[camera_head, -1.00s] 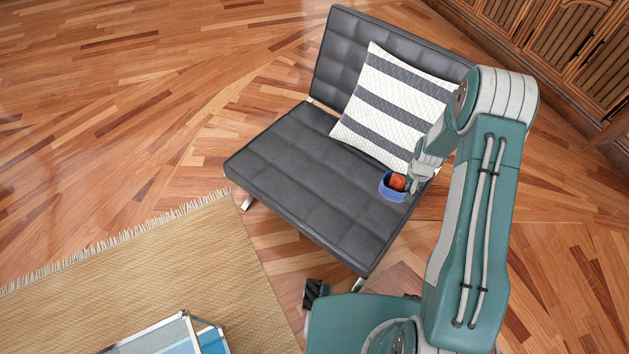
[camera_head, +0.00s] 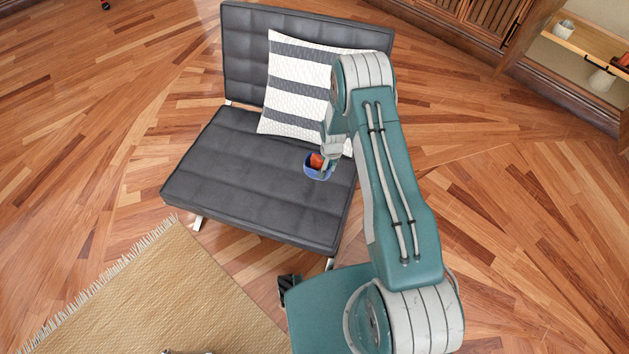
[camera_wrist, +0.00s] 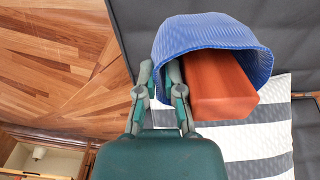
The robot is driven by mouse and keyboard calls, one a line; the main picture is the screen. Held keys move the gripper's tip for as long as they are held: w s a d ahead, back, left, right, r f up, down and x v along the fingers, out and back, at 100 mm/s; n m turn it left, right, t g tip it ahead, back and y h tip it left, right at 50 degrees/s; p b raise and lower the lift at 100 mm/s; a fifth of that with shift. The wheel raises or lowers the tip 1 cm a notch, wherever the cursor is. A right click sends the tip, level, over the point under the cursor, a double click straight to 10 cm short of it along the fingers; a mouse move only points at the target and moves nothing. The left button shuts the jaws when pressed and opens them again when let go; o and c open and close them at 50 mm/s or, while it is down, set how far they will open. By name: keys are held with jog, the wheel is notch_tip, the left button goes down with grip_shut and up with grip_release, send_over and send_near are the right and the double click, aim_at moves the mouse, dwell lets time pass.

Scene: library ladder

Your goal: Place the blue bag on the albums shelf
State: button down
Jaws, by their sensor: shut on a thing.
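A blue bag (camera_head: 311,172), open at the top, is held at the end of my arm in front of the grey chair. It fills the upper right of the wrist view (camera_wrist: 215,32), where an orange-red block (camera_wrist: 220,88) sticks out of its mouth. My gripper (camera_wrist: 160,80) is shut on the bag's rim, with the fingers on either side of its wall. In the head view my gripper (camera_head: 324,163) is small and partly hidden by my arm. A cabinet with an open shelf (camera_head: 578,45) stands at the upper right; I cannot tell whether it is the albums shelf.
A grey chair (camera_head: 240,170) with a striped cushion (camera_head: 292,112) stands under and behind the bag. A white cup (camera_head: 563,27) and a white jug (camera_head: 602,80) are in the cabinet. A woven rug (camera_head: 175,300) lies at the lower left. The wooden floor at right is clear.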

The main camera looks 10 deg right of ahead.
aim_at(315, 179)
jog(key=a+f, duration=0.4)
jog(key=f, duration=0.1)
jog(key=shift+s+a+f, duration=0.15)
jog(key=shift+a+f, duration=0.1)
jog(key=shift+a, duration=0.15)
jog(key=shift+a+f, duration=0.2)
jog(key=shift+f, duration=1.6)
jog(key=shift+f, duration=0.15)
jog(key=c, duration=0.8)
grip_release()
jog(key=shift+o, duration=0.2)
